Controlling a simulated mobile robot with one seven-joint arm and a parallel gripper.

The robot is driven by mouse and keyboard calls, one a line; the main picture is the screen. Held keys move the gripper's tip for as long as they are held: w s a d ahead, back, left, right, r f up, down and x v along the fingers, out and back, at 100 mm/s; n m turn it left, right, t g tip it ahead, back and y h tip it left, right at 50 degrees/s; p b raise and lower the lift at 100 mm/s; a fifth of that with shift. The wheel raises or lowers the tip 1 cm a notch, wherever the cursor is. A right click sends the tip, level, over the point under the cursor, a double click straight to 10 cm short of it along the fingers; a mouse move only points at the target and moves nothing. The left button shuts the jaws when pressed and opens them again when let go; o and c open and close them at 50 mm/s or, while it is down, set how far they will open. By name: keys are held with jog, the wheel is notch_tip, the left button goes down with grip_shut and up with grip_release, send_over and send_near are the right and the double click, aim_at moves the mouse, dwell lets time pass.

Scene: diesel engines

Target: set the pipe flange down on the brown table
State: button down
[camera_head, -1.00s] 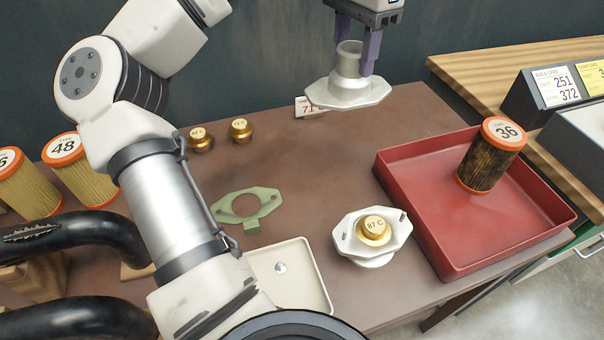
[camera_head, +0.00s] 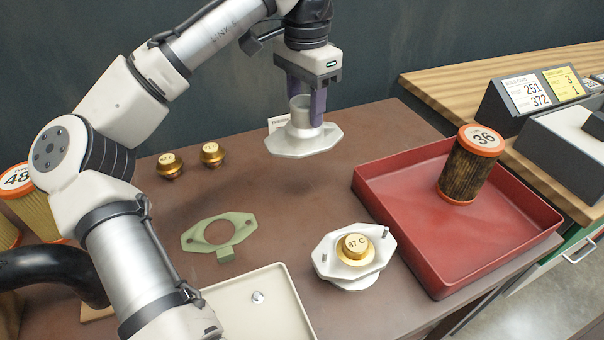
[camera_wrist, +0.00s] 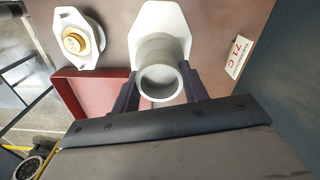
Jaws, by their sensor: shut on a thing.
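The pipe flange (camera_head: 303,138) is a pale grey-white plate with a short upright pipe neck. My gripper (camera_head: 305,105) is shut on the neck from above, one finger on each side. In the wrist view the flange (camera_wrist: 161,38) shows with its open pipe end toward the camera and the gripper fingers (camera_wrist: 160,88) on both sides of it. The flange is level, over the back part of the brown table (camera_head: 290,215). Whether its underside touches the table or hangs just above it I cannot tell.
A red tray (camera_head: 400,225) with an orange-capped filter (camera_head: 470,165) stands to the right. A white housing with a brass thermostat (camera_head: 354,250) is in front. A green gasket (camera_head: 218,235), two brass thermostats (camera_head: 212,154) and a cream tray (camera_head: 265,305) lie left. A 71 C card (camera_wrist: 238,60) is beside the flange.

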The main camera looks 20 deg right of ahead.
notch_tip(320, 180, down, 14)
jog(key=shift+f+p, duration=0.1)
jog(key=shift+p, duration=0.2)
jog(key=c, duration=0.8)
grip_release()
jog(key=shift+f, duration=0.15)
jog(key=shift+o, duration=0.2)
notch_tip(320, 180, up, 12)
jog(key=shift+r, duration=0.2)
